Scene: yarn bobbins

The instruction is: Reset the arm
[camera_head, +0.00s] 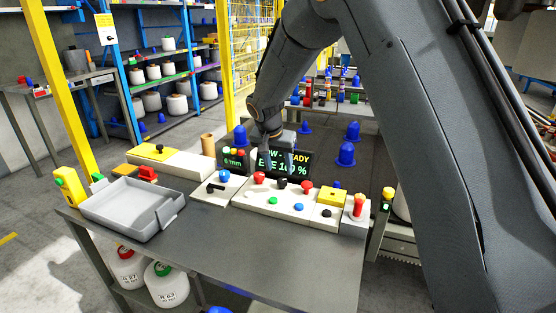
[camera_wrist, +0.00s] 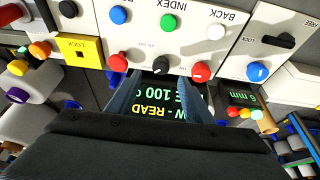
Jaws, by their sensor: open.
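My gripper (camera_head: 280,155) hangs at the end of my bent arm, in front of the dark display with green and yellow text at the back of the table. In the wrist view my gripper (camera_wrist: 155,88) shows two separated fingers with nothing between them. The display (camera_wrist: 150,108) lies behind the fingers and is partly hidden by them. A white button panel (camera_head: 285,202) with red, black, green and blue knobs stands in front of the display. It also fills the top of the wrist view (camera_wrist: 190,45). I cannot tell the exact gap between gripper and panel.
A grey tray (camera_head: 130,205) sits empty at the table's left. A switch box with a blue knob (camera_head: 224,176) and a yellow lock box (camera_head: 331,197) flank the panel. Blue cones (camera_head: 345,154) stand behind. The grey table's front (camera_head: 260,245) is clear.

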